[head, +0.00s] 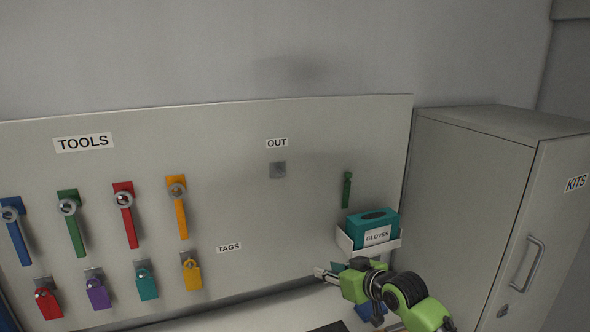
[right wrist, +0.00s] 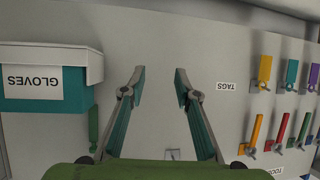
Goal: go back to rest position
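My right gripper (head: 328,272) reaches in from the lower right in the head view, beside and below the teal glove box (head: 373,228). In the right wrist view its two fingers (right wrist: 160,82) stand apart with only the pale board (right wrist: 157,40) between them. It is open and empty. The wrist view shows the board upside down, with the GLOVES box (right wrist: 47,84) at the left. My left gripper is in neither view.
The board carries several coloured tools, such as a red one (head: 129,220), and coloured tags below, such as a purple one (head: 97,293). The hook under OUT (head: 278,170) is empty. A grey KITS cabinet (head: 470,200) stands close to the right of my right arm.

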